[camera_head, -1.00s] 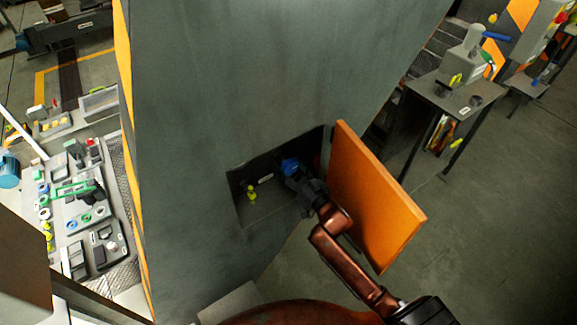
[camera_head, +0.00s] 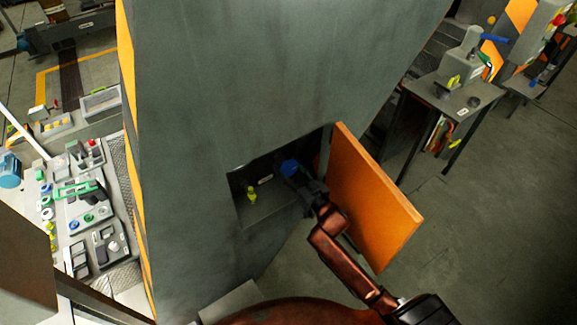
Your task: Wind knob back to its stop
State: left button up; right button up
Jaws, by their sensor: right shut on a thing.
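A blue knob (camera_head: 289,167) sits inside the recess in the grey column, near the recess's upper right part. My right gripper (camera_head: 296,176) reaches into the recess from the lower right and is shut on the blue knob. The fingers partly cover the knob, so its lower side and any mark on it are hidden. My left gripper does not show.
An orange door (camera_head: 372,200) stands open just right of my right arm. A small yellow-green fitting (camera_head: 251,193) is in the recess, left of the gripper. The grey column (camera_head: 270,80) surrounds the opening. A bench with several parts stands at the left, a small table (camera_head: 455,95) at the right.

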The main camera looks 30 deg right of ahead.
jog(key=n+p, duration=0.2)
jog(key=n, duration=0.1)
jog(key=shift+r+n, duration=0.2)
jog(key=shift+n, duration=0.1)
jog(key=n+p, duration=0.1)
jog(key=n, duration=0.2)
jog(key=shift+d+n, duration=0.1)
jog(key=shift+n, duration=0.2)
jog(key=n, duration=0.3)
jog(key=shift+f+n+p, duration=0.1)
jog(key=shift+n+p, duration=0.2)
jog(key=shift+p, duration=0.1)
jog(key=shift+n, duration=1.8)
jog(key=o, duration=1.2)
